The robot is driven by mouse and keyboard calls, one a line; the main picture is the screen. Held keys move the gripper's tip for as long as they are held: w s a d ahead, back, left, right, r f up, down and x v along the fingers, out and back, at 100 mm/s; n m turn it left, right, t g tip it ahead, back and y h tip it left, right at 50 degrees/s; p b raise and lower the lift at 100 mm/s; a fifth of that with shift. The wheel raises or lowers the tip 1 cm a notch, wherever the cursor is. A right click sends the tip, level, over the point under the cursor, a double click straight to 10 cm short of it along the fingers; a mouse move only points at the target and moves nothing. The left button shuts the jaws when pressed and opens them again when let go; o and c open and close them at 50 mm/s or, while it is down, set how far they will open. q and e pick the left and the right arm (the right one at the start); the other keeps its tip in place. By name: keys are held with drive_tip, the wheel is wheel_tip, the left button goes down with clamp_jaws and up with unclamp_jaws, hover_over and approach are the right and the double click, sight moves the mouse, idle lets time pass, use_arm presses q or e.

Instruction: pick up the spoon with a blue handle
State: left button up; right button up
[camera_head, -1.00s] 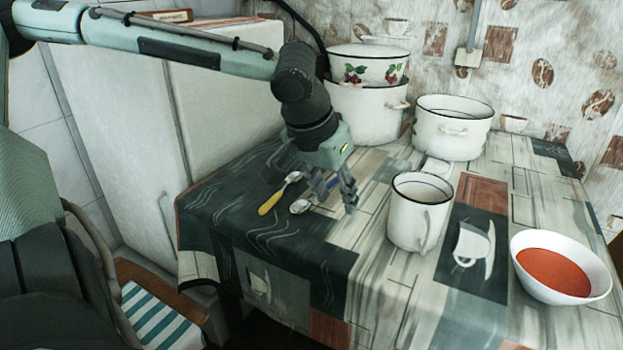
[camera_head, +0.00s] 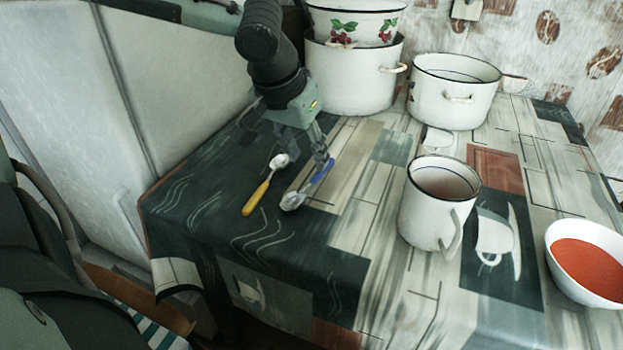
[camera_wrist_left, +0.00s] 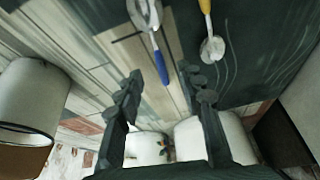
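My left gripper (camera_head: 287,150) is above the handle end, open and empty, fingers pointing down. In the left wrist view, the blue handle (camera_wrist_left: 160,60) shows between the open fingers (camera_wrist_left: 162,82), with the bowl (camera_wrist_left: 145,14) at the top edge. I cannot tell the exact height of the fingertips above the handle. My right gripper is not in view.
A yellow-handled spoon (camera_head: 257,197) lies just left of the blue one. A white mug (camera_head: 430,215) stands to the right, and a bowl of red soup (camera_head: 590,265) farther right. Enamel pots (camera_head: 352,80) and (camera_head: 450,95) stand behind. The cloth in front of the spoons is clear.

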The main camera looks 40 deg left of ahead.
sight(313, 178)
use_arm(q)
drive_tip(key=x, duration=0.5)
drive_tip(key=shift+s+d+f+b, duration=0.1)
drive_tip(key=shift+s+d+b, duration=0.05)
drive_tip(key=shift+s+b, duration=0.2)
drive_tip(key=shift+w+f, duration=0.15)
drive_tip(key=shift+f, duration=0.15)
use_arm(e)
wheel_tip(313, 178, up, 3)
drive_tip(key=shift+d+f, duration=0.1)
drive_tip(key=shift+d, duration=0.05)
use_arm(q)
drive_tip(key=c, duration=0.7)
clamp_jaws()
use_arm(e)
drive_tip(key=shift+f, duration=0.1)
